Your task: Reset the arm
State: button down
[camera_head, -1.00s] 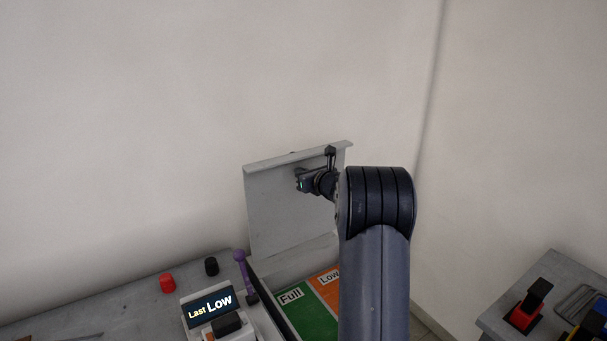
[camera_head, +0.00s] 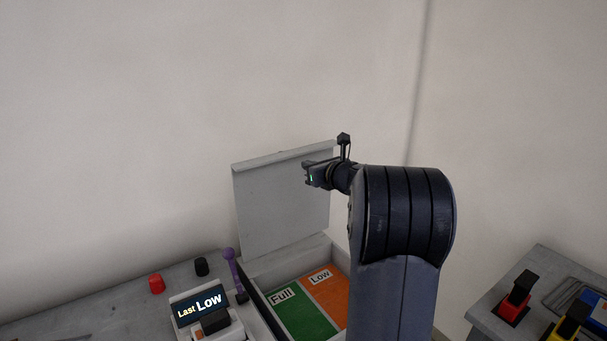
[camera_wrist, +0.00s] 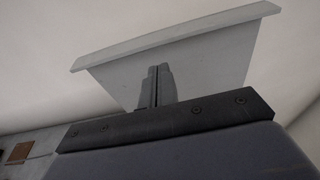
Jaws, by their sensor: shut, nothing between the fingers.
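My arm rises at the right of centre in the head view and bends over to the left. My gripper (camera_head: 309,174) is at its end, shut and empty, in front of the raised grey lid (camera_head: 265,205) in that view. In the wrist view the two fingers of my gripper (camera_wrist: 158,72) are together, with the lid (camera_wrist: 215,52) behind them. Whether the fingers touch the lid cannot be told.
Below the lid is a box with a green "Full" section (camera_head: 300,320) and an orange "Low" section (camera_head: 328,292). Left are a display (camera_head: 200,304) reading "Last Low", a purple lever (camera_head: 231,268), a red knob (camera_head: 156,284) and a black knob (camera_head: 201,267). A grey table (camera_head: 540,262) stands right.

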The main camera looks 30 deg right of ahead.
jog(key=shift+s+r, duration=0.45)
jog(key=shift+s, duration=0.05)
